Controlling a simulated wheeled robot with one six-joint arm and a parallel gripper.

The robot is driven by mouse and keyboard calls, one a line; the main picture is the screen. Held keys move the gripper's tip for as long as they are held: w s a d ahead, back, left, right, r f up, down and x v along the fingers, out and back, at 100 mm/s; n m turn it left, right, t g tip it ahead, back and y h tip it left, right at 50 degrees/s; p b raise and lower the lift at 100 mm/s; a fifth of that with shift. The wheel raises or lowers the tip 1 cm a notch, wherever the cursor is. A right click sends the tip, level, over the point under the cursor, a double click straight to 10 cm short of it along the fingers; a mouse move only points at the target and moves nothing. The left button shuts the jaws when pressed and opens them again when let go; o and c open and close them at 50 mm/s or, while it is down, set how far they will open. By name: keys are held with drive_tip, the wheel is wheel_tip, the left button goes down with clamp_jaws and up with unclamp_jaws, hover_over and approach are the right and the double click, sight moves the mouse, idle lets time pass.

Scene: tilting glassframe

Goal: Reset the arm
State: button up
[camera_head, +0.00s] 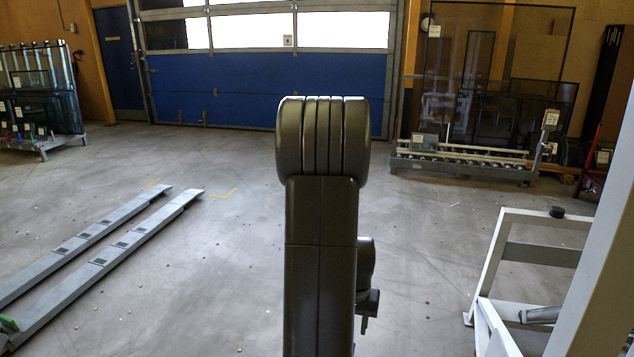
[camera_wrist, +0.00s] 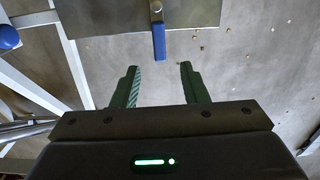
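My arm (camera_head: 322,230) rises through the middle of the head view, upper link upright and folded at the top. My gripper (camera_wrist: 159,68) shows in the wrist view with its two green fingers apart and nothing between them. In the head view the gripper is mostly hidden behind the arm. A blue handle (camera_wrist: 159,43) on a small metal fitting lies just beyond the fingertips, apart from them as far as I can tell. It hangs at the edge of a dark grey panel (camera_wrist: 105,14).
A white metal frame (camera_head: 490,265) stands close at the right; white bars (camera_wrist: 80,73) show at the wrist view's left. Two long grey rails (camera_head: 130,225) lie on the floor at left. Glass racks (camera_head: 460,168) stand at the back. The middle floor is mostly clear, with small debris.

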wheel_tip(320, 180, down, 9)
drive_tip(key=shift+b, duration=0.35)
idle(0.3)
wheel_tip(320, 180, up, 14)
drive_tip(key=p, duration=0.2)
wheel_tip(320, 180, down, 13)
drive_tip(key=shift+f+b, duration=0.2)
drive_tip(key=shift+b, duration=0.8)
drive_tip(key=shift+f, duration=0.35)
drive_tip(key=shift+d+r+m+p, duration=0.15)
drive_tip(key=shift+d+m+p, duration=0.15)
drive_tip(key=shift+m, duration=0.2)
drive_tip(key=shift+s+d+m+p, duration=0.25)
drive_tip(key=shift+d+m+p, duration=0.1)
drive_tip(key=shift+m, duration=0.45)
